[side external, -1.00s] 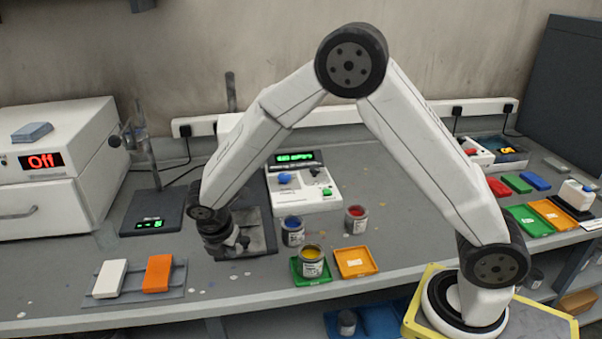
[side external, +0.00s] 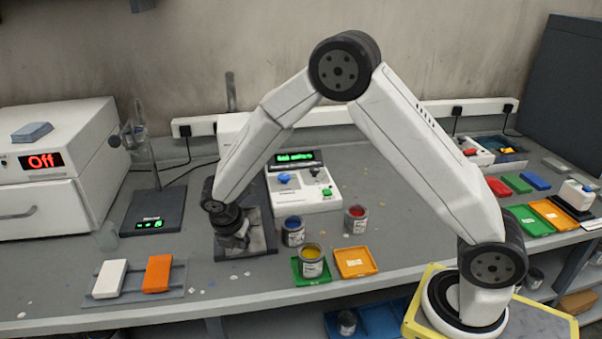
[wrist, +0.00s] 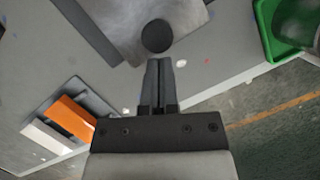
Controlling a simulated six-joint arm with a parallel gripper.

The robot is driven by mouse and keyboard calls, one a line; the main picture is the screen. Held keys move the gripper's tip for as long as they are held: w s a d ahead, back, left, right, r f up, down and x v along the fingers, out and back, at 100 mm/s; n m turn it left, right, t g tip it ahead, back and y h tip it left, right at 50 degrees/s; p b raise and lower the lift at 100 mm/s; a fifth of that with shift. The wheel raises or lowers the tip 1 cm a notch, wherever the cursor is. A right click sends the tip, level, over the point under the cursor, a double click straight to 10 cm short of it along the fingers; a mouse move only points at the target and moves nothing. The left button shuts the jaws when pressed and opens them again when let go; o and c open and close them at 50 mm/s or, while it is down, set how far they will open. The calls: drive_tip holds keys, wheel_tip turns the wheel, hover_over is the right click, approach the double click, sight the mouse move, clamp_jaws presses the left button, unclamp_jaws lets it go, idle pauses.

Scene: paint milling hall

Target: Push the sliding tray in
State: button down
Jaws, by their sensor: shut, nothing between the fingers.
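The sliding tray, a grey metal plate with a dark border (side external: 262,240), lies on the bench in front of the white console. In the wrist view its grey plate (wrist: 110,22) carries a round black knob (wrist: 157,36) near its front edge. My gripper (wrist: 158,62) is shut and empty, with its fingertips just in front of the knob. I cannot tell whether they touch it. In the side view my gripper (side external: 233,243) points down over the tray, and the arm hides much of the plate and the knob.
Paint cans, blue (side external: 293,231), yellow (side external: 312,261) and red (side external: 355,218), stand right of the tray. An orange block (side external: 157,273) and a white block (side external: 110,278) lie front left. A scale (side external: 153,212) stands behind left. The white console (side external: 303,190) is behind.

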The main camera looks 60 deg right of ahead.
drive_tip(key=w+d, duration=0.8)
idle(0.5)
drive_tip(key=shift+s+a+r, duration=0.1)
drive_tip(key=shift+a, duration=0.4)
drive_tip(key=a, duration=0.2)
drive_tip(key=s+a, duration=0.1)
drive_tip(key=shift+r, duration=0.3)
drive_tip(key=w+v, duration=0.1)
drive_tip(key=v, duration=0.8)
drive_tip(key=shift+s+r, duration=0.45)
drive_tip(key=shift+s, duration=0.05)
